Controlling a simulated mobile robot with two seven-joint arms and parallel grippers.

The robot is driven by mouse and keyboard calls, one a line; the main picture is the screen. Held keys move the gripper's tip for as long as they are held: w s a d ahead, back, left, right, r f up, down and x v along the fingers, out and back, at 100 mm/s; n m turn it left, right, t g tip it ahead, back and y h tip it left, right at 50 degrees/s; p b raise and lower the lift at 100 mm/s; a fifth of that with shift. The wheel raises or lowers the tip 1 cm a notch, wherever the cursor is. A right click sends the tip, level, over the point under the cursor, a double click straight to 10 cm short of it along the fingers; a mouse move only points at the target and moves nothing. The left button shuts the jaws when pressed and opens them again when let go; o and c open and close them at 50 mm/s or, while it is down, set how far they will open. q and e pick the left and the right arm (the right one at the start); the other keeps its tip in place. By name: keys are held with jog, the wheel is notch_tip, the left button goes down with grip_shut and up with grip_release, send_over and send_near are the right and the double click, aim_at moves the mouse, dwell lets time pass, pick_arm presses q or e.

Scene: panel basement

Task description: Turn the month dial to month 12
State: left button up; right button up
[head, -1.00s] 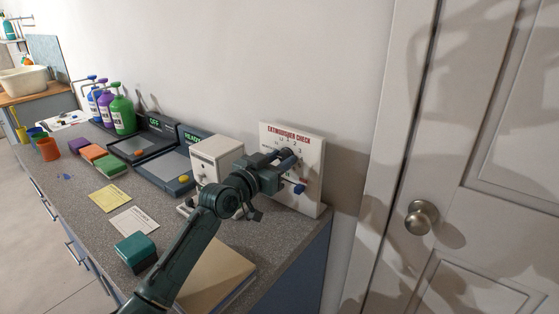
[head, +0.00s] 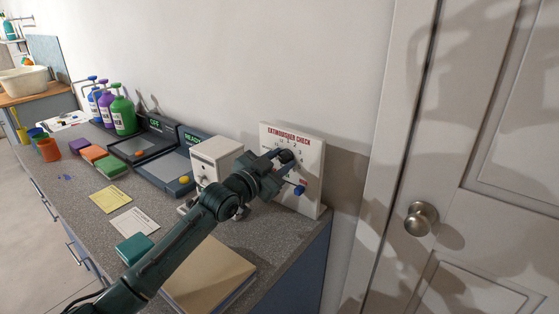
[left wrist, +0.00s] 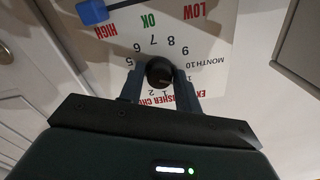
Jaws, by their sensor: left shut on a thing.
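The white extinguisher check board (head: 312,172) stands upright on the counter against the wall. Its black month dial (left wrist: 160,71) is a round knob ringed by printed numbers, seen upside down in the left wrist view. My left gripper (head: 282,160) is at the board, with one finger on each side of the knob, shut on it. It also shows in the left wrist view (left wrist: 160,86). I cannot tell which month the dial points to. A blue knob (head: 299,190) sits lower on the board, near the HIGH, OK and LOW labels. My right gripper is out of view.
A white box (head: 213,157) stands left of the board, close to my arm. A tan book (head: 213,272) and a teal block (head: 135,248) lie on the counter's near side. Sponges, flat devices and bottles (head: 122,113) are farther left. A door (head: 480,200) is at right.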

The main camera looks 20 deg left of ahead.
pick_arm(q)
jog(key=m+p, duration=0.1)
jog(key=m, duration=0.1)
jog(key=shift+r+m, duration=0.1)
jog(key=shift+m, duration=0.3)
jog(key=m+p, duration=0.1)
jog(key=m, duration=0.1)
jog(key=shift+m, duration=1)
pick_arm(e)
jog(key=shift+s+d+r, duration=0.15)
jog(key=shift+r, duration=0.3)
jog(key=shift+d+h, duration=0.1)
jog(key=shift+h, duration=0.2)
pick_arm(q)
jog(key=o, duration=1)
jog(key=shift+c, duration=0.2)
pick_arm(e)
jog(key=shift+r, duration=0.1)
